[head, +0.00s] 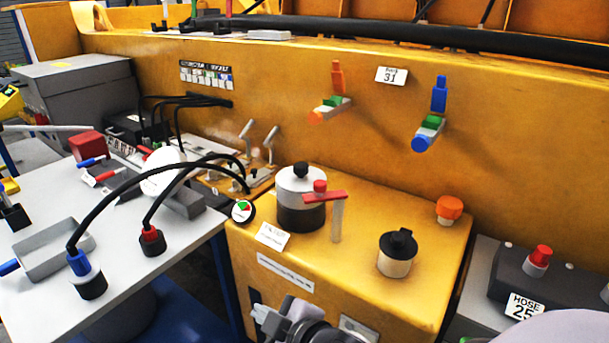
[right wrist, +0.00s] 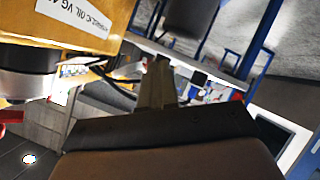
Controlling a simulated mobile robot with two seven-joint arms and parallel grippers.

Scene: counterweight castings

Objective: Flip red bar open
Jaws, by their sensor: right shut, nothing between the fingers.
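The red bar (head: 328,196) lies roughly level across the front of a white-and-black round canister (head: 301,208) on the yellow cabinet. My left gripper is not visible.
A black-capped cream cylinder (head: 396,254) and an orange knob (head: 450,208) stand right of the bar. Two black hoses (head: 130,180) arch over the white table (head: 190,238) at left. Blue and orange valve handles are on the yellow wall behind. Space above the cabinet front is clear.

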